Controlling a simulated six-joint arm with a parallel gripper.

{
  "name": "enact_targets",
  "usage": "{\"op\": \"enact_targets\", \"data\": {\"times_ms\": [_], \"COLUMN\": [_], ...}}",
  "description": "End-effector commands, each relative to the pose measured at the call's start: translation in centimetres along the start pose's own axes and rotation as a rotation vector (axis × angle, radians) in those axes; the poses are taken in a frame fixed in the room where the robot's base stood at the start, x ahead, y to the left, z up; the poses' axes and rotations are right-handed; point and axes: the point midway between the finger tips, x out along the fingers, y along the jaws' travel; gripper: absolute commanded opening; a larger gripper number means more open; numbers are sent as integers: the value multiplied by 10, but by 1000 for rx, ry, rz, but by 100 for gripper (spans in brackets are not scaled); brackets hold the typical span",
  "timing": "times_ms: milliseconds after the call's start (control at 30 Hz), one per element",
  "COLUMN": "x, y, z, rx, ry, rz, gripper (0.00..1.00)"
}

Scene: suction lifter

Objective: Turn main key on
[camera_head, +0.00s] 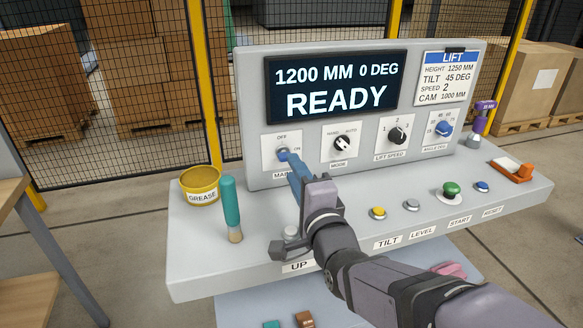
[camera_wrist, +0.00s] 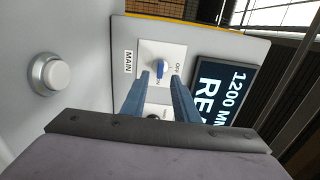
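The blue main key (camera_head: 283,154) sits on a white plate marked OFF and ON at the left of the upright panel. In the wrist view the key (camera_wrist: 161,71) looks lengthwise toward the ON side, though its pointer is too small to be sure. My gripper (camera_head: 289,160) is at the key in the head view, its fingers partly hiding the MAIN label. In the wrist view my gripper (camera_wrist: 160,80) has its two blue fingers apart, with the key just beyond and between the tips. I cannot tell whether they touch it.
The display (camera_head: 336,88) reads 1200 MM, 0 DEG, READY. The mode knob (camera_head: 342,143) is close right of my gripper. Several buttons line the shelf, including a white one (camera_wrist: 50,74).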

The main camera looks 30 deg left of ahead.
Motion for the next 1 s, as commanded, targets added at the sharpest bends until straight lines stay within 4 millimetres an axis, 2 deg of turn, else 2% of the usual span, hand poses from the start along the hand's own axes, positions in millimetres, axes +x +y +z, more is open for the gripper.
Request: {"op": "enact_targets", "data": {"times_ms": [100, 300, 800, 900, 1000], "x": [-14, -27, -29, -29, -32], "y": [0, 0, 0, -1, -3], "z": [0, 0, 0, -8, -32], "rx": [0, 1, 0, -13, -54], "ry": [0, 0, 0, 15, 57], "rz": [-1, -1, 1, 9, 32], "gripper": [27, 27, 27, 27, 27]}}
